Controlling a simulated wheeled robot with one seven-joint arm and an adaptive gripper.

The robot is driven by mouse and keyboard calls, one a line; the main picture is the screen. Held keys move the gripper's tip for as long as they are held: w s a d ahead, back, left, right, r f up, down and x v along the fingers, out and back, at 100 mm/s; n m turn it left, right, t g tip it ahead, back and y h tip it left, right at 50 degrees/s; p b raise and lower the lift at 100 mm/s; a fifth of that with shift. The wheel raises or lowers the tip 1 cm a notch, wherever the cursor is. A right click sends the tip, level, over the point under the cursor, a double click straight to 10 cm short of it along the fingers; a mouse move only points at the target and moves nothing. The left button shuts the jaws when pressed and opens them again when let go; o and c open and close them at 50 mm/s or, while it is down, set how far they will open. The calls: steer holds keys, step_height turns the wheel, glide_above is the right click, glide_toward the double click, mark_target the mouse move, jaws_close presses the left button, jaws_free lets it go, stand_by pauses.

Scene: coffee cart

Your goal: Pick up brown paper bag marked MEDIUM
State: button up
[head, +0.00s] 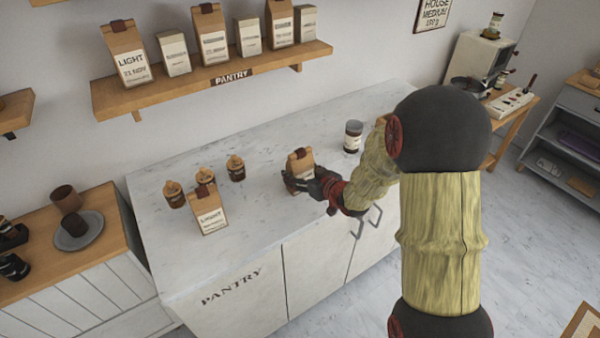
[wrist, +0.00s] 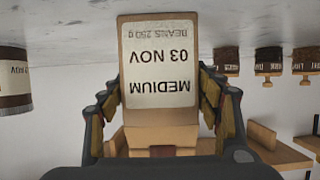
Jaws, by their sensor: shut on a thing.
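The brown paper bag marked MEDIUM (wrist: 160,68) is upside down in the wrist view, with a white label reading MEDIUM, 03 NOV, BEANS 250 g. In the head view the bag (head: 300,162) is upright at the pantry counter's middle, its lower part hidden by my gripper. My gripper (head: 303,184) is shut on the bag, with a finger on each side of it, as the wrist view (wrist: 163,105) also shows. I cannot tell whether the bag's base touches the counter.
The white counter (head: 265,215) holds a LIGHT bag (head: 210,215) and several small dark jars (head: 204,178) to the left. A dark jar with a white label (head: 352,137) stands to the right. A wooden shelf (head: 230,76) with several bags hangs above the back.

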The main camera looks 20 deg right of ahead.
steer(key=c, duration=0.6)
steer(key=shift+r, duration=0.1)
